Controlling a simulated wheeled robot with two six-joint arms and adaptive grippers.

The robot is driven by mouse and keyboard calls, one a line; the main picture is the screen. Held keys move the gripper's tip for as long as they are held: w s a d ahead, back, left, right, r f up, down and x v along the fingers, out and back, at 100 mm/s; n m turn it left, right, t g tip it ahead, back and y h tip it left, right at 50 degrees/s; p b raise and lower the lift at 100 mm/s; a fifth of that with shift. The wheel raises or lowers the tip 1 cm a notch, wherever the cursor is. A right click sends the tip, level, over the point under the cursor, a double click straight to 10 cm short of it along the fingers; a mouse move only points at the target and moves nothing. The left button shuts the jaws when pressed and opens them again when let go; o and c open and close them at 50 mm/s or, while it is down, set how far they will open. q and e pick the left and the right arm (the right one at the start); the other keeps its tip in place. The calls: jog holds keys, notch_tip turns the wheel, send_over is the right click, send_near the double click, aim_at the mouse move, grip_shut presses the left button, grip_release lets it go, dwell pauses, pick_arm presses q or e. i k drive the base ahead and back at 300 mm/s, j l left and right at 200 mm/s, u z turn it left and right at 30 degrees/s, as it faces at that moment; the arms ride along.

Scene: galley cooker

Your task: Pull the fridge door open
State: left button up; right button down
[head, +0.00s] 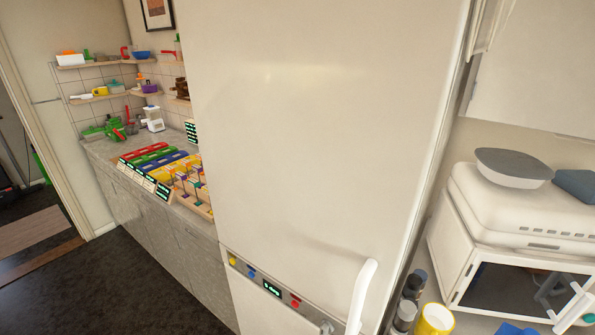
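The fridge (315,120) is a tall cream-white block filling the middle of the head view. Its front looks flat and closed, with no gap showing. A white upright handle (363,292) stands out near the right edge at the bottom of the picture; its lower end is cut off by the frame. A control strip (272,288) with yellow, blue and red buttons and a small green-lit display crosses the front left of the handle. Neither of my grippers can be made out in this view, and nothing is seen holding the visible part of the handle.
Left of the fridge, a counter (205,262) carries coloured racks (165,165), with shelves above. Dark floor (130,285) is open at lower left. At right stand a white oven (515,270) with a grey bowl (513,167) on top, dark jars and a yellow cup (434,320).

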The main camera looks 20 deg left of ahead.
aim_at(319, 124)
jog(key=k+j+u, duration=0.4)
jog(key=j, duration=0.35)
jog(key=k+j+u, duration=0.2)
jog(key=j, duration=0.2)
